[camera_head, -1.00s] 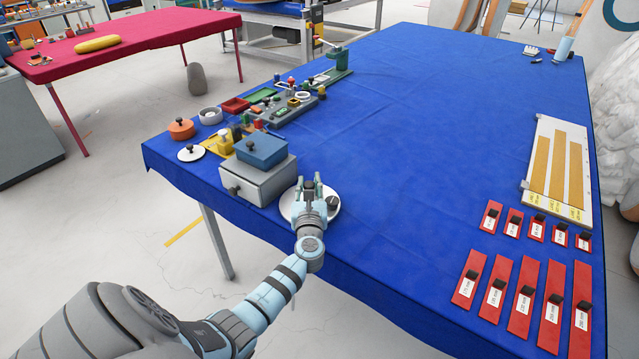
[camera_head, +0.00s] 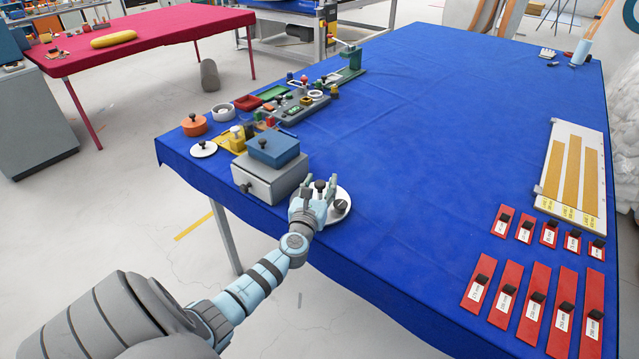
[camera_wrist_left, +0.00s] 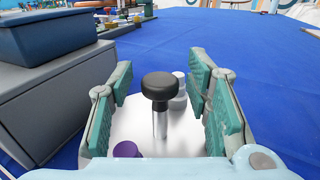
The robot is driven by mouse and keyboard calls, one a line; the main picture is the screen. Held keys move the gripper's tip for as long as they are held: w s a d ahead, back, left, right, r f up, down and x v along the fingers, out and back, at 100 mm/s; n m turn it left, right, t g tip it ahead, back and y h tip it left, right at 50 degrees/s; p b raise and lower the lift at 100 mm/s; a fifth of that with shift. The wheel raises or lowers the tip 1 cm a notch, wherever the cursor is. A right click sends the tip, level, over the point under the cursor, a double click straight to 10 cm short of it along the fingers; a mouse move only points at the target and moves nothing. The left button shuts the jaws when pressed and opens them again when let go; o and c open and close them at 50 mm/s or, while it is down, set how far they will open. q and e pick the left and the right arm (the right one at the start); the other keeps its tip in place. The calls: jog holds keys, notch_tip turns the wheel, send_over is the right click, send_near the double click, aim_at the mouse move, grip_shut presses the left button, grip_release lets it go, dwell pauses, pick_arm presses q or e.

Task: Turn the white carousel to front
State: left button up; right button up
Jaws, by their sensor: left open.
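The white carousel (camera_head: 344,194) is a round white disc near the table's front edge, just right of the grey drawer box. A black-knobbed post (camera_wrist_left: 159,92) stands up from it in the left wrist view. A purple piece (camera_wrist_left: 126,149) and a light grey stacked piece (camera_wrist_left: 179,88) also sit on it. A dark knob (camera_head: 340,206) shows on its right side in the head view. My left gripper (camera_head: 318,188) is over the carousel, open, with its green-padded fingers (camera_wrist_left: 165,95) on either side of the post and apart from it. My right gripper is not in view.
The grey drawer box (camera_head: 270,180) with a blue lidded box (camera_head: 273,149) on top stands close left of the gripper. Several small parts and trays lie behind it. Red strips (camera_head: 537,297) and a white board (camera_head: 572,165) lie at right. The blue table's middle (camera_head: 430,130) is clear.

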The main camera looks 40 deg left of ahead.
pick_arm(q)
jog(key=v, duration=1.2)
